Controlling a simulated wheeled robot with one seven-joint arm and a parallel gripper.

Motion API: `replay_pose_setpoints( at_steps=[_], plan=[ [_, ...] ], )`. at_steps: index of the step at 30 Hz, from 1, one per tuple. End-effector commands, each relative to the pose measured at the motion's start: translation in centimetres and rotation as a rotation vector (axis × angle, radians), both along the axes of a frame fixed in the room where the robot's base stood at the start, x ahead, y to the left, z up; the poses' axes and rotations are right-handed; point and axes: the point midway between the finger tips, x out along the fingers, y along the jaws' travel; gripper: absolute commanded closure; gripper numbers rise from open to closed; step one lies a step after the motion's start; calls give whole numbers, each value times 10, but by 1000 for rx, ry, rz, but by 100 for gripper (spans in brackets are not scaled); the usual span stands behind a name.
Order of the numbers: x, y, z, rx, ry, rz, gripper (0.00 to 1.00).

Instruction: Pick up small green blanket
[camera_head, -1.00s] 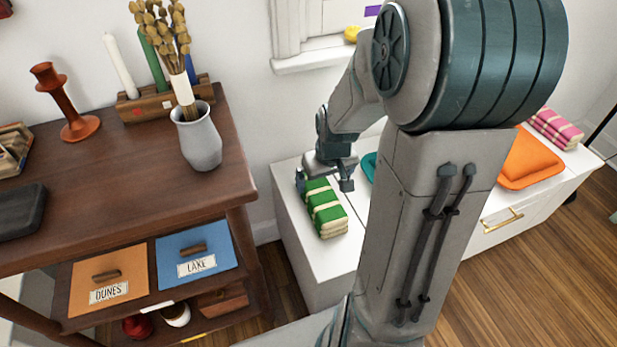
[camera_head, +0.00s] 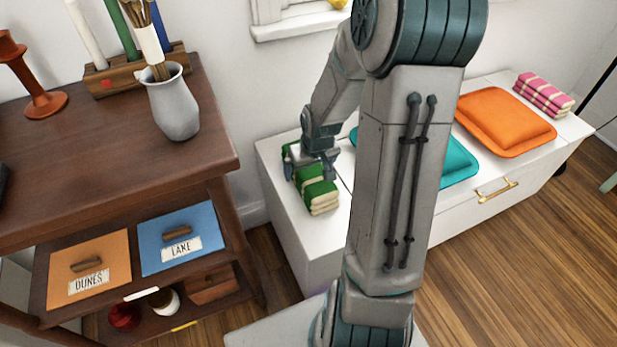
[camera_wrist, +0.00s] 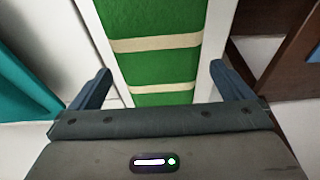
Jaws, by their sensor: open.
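The small green blanket (camera_head: 318,190) is folded, with cream stripes, and lies on the left end of the white bench (camera_head: 287,222). In the wrist view the green blanket (camera_wrist: 155,72) runs up the middle between the two fingers. My gripper (camera_head: 311,172) is over the blanket in the head view and hides part of it. In the wrist view my gripper (camera_wrist: 162,85) is open, with one finger on each side of the blanket. I cannot tell how far the fingertips reach down beside it.
A teal cushion (camera_head: 458,166), an orange cushion (camera_head: 506,121) and a pink striped blanket (camera_head: 543,94) lie farther right on the bench. A dark wooden cabinet (camera_head: 110,160) with a grey vase (camera_head: 175,106) stands left. A gap separates cabinet and bench.

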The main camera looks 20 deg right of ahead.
Motion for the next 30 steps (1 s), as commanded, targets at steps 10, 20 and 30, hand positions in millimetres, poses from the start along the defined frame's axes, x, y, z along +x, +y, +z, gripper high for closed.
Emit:
replay_pose_setpoints(
  at_steps=[10,20,30],
  plan=[
    [10,2,-41,1,1,-1,0],
    [10,2,-39,0,1,-1,39],
    [11,2,-38,0,0,-1,50]
  ],
)
